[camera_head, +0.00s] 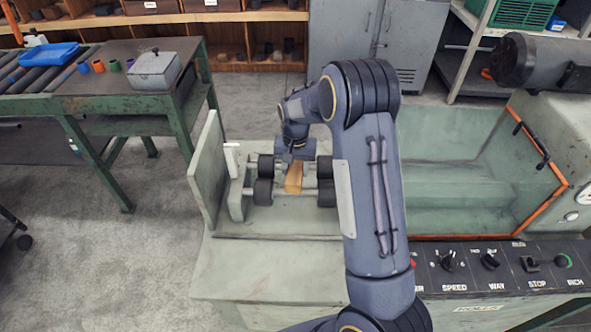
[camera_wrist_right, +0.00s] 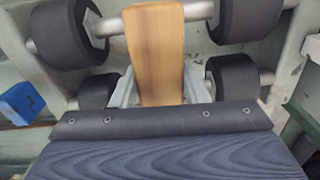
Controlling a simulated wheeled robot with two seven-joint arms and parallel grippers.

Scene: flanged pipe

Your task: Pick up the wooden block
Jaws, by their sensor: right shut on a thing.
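The wooden block (camera_head: 293,178) is a narrow, light brown piece. In the head view it lies among the black rollers of the machine, under my right gripper (camera_head: 296,160). In the right wrist view the wooden block (camera_wrist_right: 157,45) runs up from between the fingers of my right gripper (camera_wrist_right: 160,88), which is shut on it. The block's far end lies over or against a metal roller shaft; I cannot tell if they touch. My right arm hides part of the machine in the head view. My left gripper is not in view.
Black rollers (camera_head: 263,192) on metal shafts stand on both sides of the block. The machine's green side plate (camera_head: 206,175) rises at the left. A control panel (camera_head: 500,268) with knobs runs along the front right. A green bench (camera_head: 100,100) stands at the left.

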